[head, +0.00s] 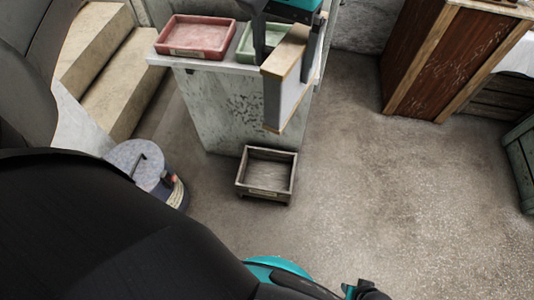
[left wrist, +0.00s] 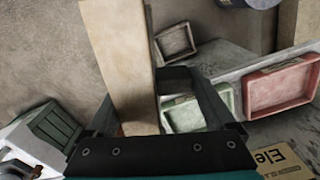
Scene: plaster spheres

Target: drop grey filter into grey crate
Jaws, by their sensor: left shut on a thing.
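My left gripper (head: 284,62) is shut on the grey filter (head: 291,98), a flat panel with a pale wooden edge. The filter is held upright in the air in front of the counter; in the left wrist view its wooden edge (left wrist: 122,55) extends away from the fingers (left wrist: 150,100). The grey crate (head: 266,193), an open weathered wooden box, stands on the floor. In the head view it appears just below the filter's lower end, apart from it. The crate also shows in the left wrist view (left wrist: 177,41) and looks empty.
A red tray (head: 195,52) and a green tray (head: 243,58) sit on the worn counter (head: 225,110) behind the crate. A round bin (head: 150,172) stands left of the crate, near stone steps (head: 118,90). A wooden cabinet (head: 440,60) stands right. Floor right of the crate is clear.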

